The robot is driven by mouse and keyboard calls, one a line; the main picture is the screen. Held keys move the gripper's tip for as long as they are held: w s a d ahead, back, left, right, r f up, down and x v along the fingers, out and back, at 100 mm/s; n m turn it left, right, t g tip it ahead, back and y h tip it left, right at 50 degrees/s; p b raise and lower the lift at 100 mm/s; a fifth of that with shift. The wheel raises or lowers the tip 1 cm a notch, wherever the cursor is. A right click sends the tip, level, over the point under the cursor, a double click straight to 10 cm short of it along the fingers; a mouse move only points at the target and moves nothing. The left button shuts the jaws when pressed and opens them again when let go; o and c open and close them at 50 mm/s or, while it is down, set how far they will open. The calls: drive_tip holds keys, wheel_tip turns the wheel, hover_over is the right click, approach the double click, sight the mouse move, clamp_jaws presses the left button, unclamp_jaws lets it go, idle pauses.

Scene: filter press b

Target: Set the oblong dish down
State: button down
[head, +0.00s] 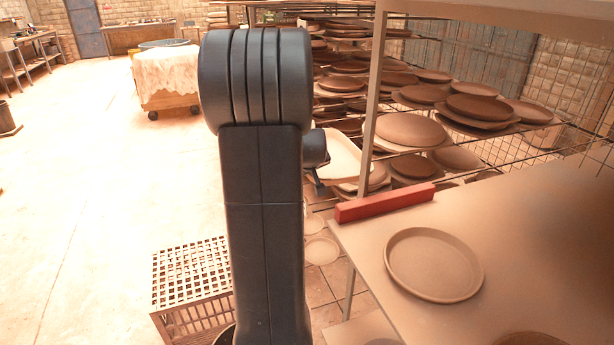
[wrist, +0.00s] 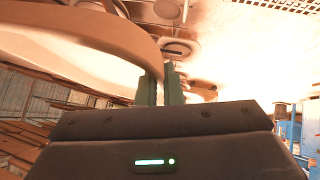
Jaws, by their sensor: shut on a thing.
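The oblong dish (head: 345,158) is pale and shallow. In the head view it shows just right of my arm, in front of the rack and partly hidden by the arm. In the wrist view its curved rim (wrist: 90,40) fills the upper left and runs in between the two fingers. My gripper (wrist: 160,84) is shut on that rim and holds the dish off any surface that I can make out. In the head view my gripper is mostly hidden behind my arm.
A table (head: 350,250) at the right bears a round brown dish (head: 433,264) and a red bar (head: 385,203) along its far edge. A rack (head: 378,90) full of round dishes stands behind. A slatted crate (head: 190,275) sits at lower left. Open floor lies left.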

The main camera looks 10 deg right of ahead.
drive_tip(key=shift+f, duration=2.25)
drive_tip(key=c, duration=1.6)
unclamp_jaws()
drive_tip(key=v, duration=1.2)
